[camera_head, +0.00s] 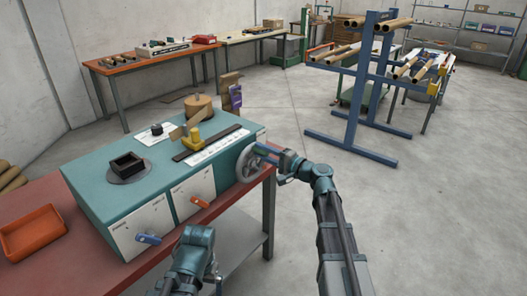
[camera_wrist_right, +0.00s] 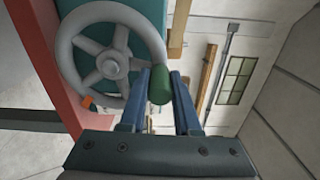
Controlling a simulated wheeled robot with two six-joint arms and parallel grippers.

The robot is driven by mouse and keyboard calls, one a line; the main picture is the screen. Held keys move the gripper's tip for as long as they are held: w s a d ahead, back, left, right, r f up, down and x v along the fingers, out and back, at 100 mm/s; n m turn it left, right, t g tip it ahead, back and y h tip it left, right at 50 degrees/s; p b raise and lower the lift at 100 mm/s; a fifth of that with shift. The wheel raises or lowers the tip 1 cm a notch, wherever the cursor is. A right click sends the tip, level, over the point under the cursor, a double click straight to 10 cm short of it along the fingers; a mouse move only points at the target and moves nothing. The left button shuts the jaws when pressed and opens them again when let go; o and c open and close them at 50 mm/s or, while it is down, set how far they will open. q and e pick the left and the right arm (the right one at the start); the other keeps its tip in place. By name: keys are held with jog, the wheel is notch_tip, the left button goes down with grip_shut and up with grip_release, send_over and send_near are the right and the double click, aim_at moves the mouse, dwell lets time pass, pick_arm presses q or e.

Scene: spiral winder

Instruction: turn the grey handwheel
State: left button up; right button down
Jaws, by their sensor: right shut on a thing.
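The grey handwheel (camera_head: 247,164) is a spoked wheel on the right end of the teal machine. In the right wrist view the handwheel (camera_wrist_right: 110,64) fills the upper left, with a green handle (camera_wrist_right: 160,86) standing out from its rim. My right gripper (camera_head: 268,153) is at the wheel's right side. In the wrist view its two blue fingers (camera_wrist_right: 160,84) are around the green handle and shut on it. My left arm is low in the head view, and its fingers cannot be made out.
The teal winder (camera_head: 100,172) stands on a red bench (camera_head: 60,262), with orange and blue levers on its front. An orange tray (camera_head: 32,232) lies at left. A blue rack (camera_head: 350,140) with tubes stands behind on the right. Open floor lies right of the wheel.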

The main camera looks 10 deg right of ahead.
jog(key=shift+s+a, duration=0.1)
dwell(0.3)
jog(key=c, duration=0.6)
grip_release()
jog(key=v, duration=1.4)
